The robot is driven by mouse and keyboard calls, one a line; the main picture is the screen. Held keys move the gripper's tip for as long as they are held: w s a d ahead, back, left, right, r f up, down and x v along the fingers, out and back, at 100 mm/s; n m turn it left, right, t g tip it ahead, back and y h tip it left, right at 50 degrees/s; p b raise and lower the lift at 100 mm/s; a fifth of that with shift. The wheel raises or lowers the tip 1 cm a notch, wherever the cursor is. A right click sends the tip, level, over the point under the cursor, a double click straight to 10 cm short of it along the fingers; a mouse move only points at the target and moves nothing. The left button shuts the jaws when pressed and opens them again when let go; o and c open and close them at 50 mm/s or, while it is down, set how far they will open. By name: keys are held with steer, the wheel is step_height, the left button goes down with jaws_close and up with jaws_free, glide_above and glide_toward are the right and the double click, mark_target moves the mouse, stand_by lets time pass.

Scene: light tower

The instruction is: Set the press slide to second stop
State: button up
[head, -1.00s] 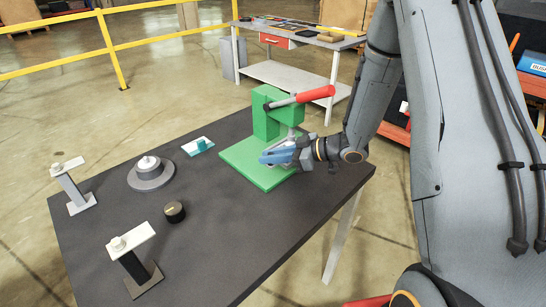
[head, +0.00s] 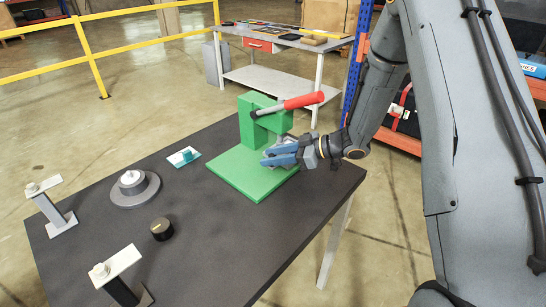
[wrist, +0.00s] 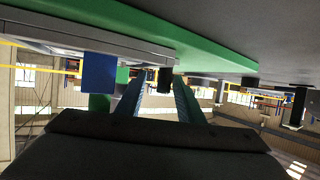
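The green press (head: 252,130) stands on a flat green base (head: 240,176) at the back right of the dark table. Its lever with a red grip (head: 303,100) points right and slightly up. My gripper (head: 272,157), with blue fingers, is low over the right part of the base, beside the press column. In the wrist view its two fingers (wrist: 158,88) stand apart with a gap between them. A small dark block shows beyond the gap; I cannot tell what it is. The press slide is not clearly visible; my gripper and wrist cover that area.
On the dark table (head: 205,225) are a teal slider on a white plate (head: 185,156), a grey round dial (head: 134,188), a black knob (head: 162,229) and two posts with white tops (head: 43,186) (head: 118,266). A workbench (head: 270,72) and yellow railing (head: 85,55) stand behind.

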steer(key=shift+s+d, duration=0.1)
steer(key=b+v, duration=0.1)
steer(key=v, duration=0.6)
steer(key=shift+d+r+b, duration=0.15)
steer(key=shift+d+b, duration=0.1)
steer(key=shift+b, duration=0.15)
steer(key=shift+s, duration=0.1)
